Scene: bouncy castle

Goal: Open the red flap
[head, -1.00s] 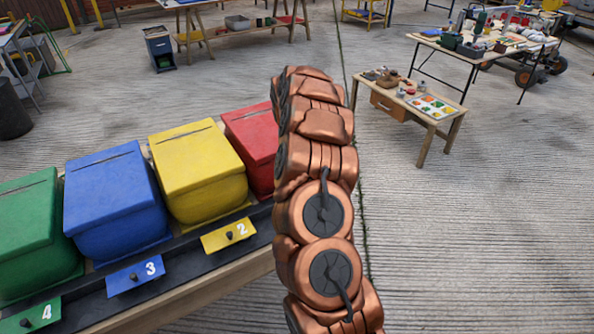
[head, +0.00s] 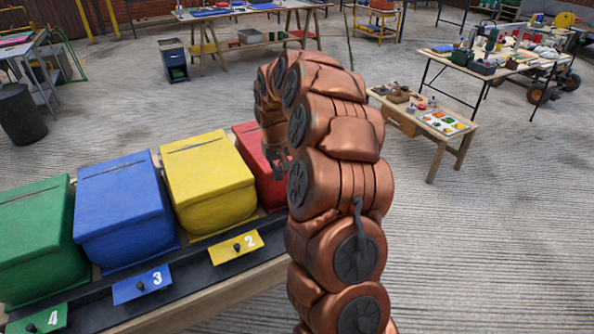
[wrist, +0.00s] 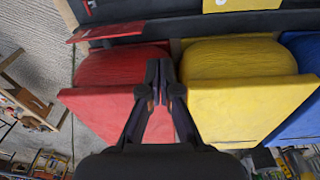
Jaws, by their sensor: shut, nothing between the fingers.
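The red box (head: 256,160) stands at the right end of a row of boxes, partly hidden behind my arm. In the wrist view the red box (wrist: 110,110) fills the left, with its sloping lid nearest. A small red flap (wrist: 106,28) shows past it, at the dark rail at upper left; my arm hides this flap in the head view. My gripper (head: 281,163) is over the red box. In the wrist view my gripper (wrist: 160,72) has its fingertips together, empty, in front of the gap between the red and yellow boxes. Contact cannot be told.
Yellow (head: 207,180), blue (head: 122,210) and green (head: 38,240) boxes stand left of the red one. Open floor (head: 490,240) lies right.

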